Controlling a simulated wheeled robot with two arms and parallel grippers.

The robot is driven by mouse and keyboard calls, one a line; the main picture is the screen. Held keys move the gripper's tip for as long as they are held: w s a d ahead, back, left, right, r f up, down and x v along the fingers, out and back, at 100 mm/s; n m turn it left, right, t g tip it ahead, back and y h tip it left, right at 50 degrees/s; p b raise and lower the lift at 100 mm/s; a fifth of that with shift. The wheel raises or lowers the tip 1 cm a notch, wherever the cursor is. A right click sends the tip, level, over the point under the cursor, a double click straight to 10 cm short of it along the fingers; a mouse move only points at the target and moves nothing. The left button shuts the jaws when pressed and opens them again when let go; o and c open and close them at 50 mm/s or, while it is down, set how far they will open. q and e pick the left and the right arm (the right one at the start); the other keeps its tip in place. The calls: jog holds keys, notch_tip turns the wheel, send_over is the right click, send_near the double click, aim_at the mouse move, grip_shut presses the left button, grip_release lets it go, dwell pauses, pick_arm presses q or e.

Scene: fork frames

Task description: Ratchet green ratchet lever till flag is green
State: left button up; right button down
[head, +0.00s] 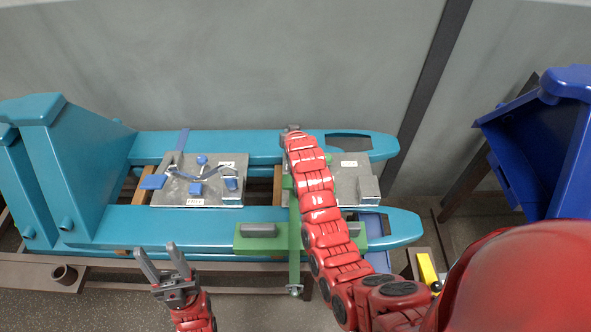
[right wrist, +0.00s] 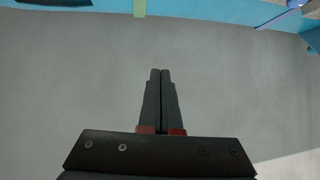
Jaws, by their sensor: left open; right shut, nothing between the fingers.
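A green bar (head: 295,262) runs front to back across the teal forks, beside a green plate (head: 245,246) with a grey block on it. I take the bar for the ratchet lever, but my right arm covers much of it. My right gripper, at the far end of that arm, is hardly visible in the head view; in the right wrist view it (right wrist: 160,73) is shut and empty over a plain grey surface. My left gripper (head: 157,247) is open and empty, in front of the near fork and left of the green plate. I cannot make out a flag.
Teal forks (head: 170,225) extend from a teal upright at left. A metal plate (head: 210,201) with blue parts lies across them; another metal plate (head: 348,172) is behind my right arm. A grey wall is behind.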

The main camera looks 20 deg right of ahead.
jog(key=s+r+m+g+p, duration=0.1)
jog(key=s+r+g+p, duration=0.2)
jog(key=s+g, duration=0.6)
jog(key=shift+s+a+r, duration=0.3)
jog(key=shift+s+r, duration=0.35)
jog(key=shift+s, duration=0.1)
jog(key=shift+f, duration=0.1)
jog(key=f+p, duration=0.1)
jog(key=f, duration=0.2)
jog(key=w+f+p, duration=0.1)
jog(key=f, duration=0.2)
jog(key=f+p, duration=0.2)
jog(key=f, duration=0.1)
jog(key=shift+w+d+f, duration=0.2)
jog(key=shift+w+d, duration=0.05)
jog(key=shift+w, duration=0.1)
jog(key=shift+s+a+f+p, duration=0.15)
jog(key=shift+f+p, duration=0.1)
jog(key=shift+f, duration=0.25)
jog(key=shift+s+d+f+p, duration=0.15)
jog(key=shift+f+p, duration=0.1)
jog(key=shift+f, duration=0.2)
jog(key=shift+s+a+f, duration=0.1)
jog(key=shift+f, duration=0.5)
jog(key=shift+s+a+f, duration=0.1)
jog(key=shift+f, duration=0.45)
